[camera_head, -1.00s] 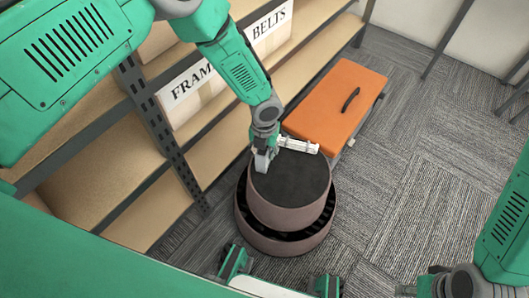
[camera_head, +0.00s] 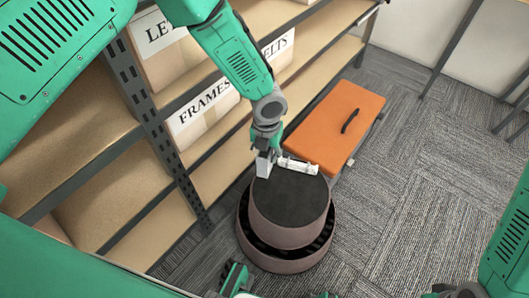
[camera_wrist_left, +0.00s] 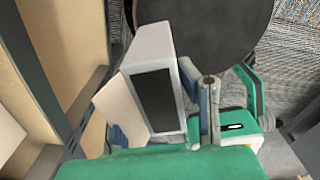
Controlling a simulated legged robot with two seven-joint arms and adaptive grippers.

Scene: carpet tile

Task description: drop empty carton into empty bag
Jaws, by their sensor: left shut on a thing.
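My left gripper (camera_head: 270,145) reaches down at the back-left rim of a round dark-topped step stool (camera_head: 290,210). It is shut on a pale box-shaped carton (camera_head: 263,164), which hangs at the side of the gripper toward the shelf. In the left wrist view the carton (camera_wrist_left: 155,95) is white with a dark panel and stands close against the fingers (camera_wrist_left: 207,100). I cannot tell whether it touches the stool. No bag can be made out.
A metal shelf (camera_head: 150,130) with labelled boxes (camera_head: 205,108) stands along the left. The carpet (camera_head: 430,180) to the right is open.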

